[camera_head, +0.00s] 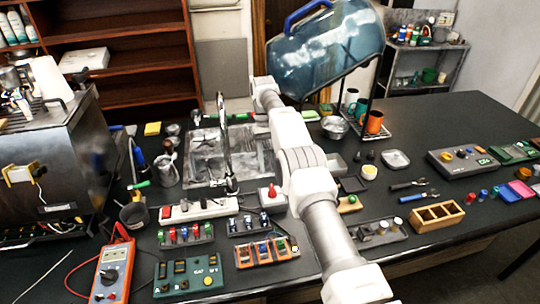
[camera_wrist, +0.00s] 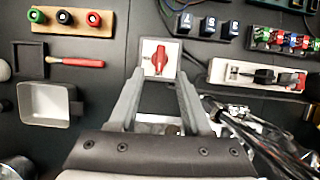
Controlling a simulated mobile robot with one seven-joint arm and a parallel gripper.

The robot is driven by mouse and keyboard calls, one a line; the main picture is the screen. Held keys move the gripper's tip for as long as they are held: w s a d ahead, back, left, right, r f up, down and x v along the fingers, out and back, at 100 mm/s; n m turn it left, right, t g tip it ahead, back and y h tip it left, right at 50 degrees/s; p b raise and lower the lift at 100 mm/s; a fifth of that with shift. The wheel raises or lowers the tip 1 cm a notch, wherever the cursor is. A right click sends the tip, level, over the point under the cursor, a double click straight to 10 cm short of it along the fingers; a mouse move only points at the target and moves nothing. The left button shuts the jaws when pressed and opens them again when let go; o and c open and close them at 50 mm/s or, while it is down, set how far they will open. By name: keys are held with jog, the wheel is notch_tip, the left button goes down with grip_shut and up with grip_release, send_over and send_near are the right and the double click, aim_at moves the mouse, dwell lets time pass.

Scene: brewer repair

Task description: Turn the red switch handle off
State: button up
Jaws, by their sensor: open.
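The red switch handle (camera_wrist: 159,60) sits on a pale square plate of a small switch box (camera_wrist: 151,47). It lies roughly lengthwise, up and down in the wrist view. In the head view the red handle (camera_head: 271,191) stands on its white box (camera_head: 272,202), just left of my arm. My gripper (camera_wrist: 160,80) is open and empty in the wrist view. Its two fingers point at the box, with the handle in line with the gap between them. I cannot tell whether the fingertips touch the box. The fingers are not clear in the head view.
A white power strip (camera_head: 207,210) lies left of the switch box. Blocks of small switches (camera_head: 249,224) stand in front. A terminal board (camera_wrist: 72,23) and a red-handled brush (camera_wrist: 77,62) lie nearby. A sink with a tall tap (camera_head: 226,150) is behind.

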jog(key=shift+r, duration=0.3)
dwell(0.5)
jog(key=s+d+r+t, duration=0.2)
jog(key=r, duration=0.9)
jog(key=s+d+r+t, duration=0.2)
jog(key=s+d+r, duration=0.1)
jog(key=r, duration=0.7)
jog(key=s+d+r+m+t+y+b, duration=0.1)
jog(key=s+d+r, duration=0.15)
jog(key=s, duration=0.35)
jog(key=s+d+r+t, duration=0.1)
jog(key=s+d+r, duration=0.1)
jog(key=s+r, duration=0.3)
jog(key=s+d+f+t, duration=0.1)
jog(key=s+f, duration=0.1)
jog(key=s, duration=0.5)
jog(key=s+d+f+m+t, duration=0.1)
jog(key=s+f, duration=0.2)
jog(key=s, duration=0.4)
jog(key=s+d+f+t+b, duration=0.1)
jog(key=s+f+t, duration=0.1)
jog(key=s, duration=0.5)
jog(key=shift+s+f, duration=0.35)
jog(key=shift+f, duration=0.15)
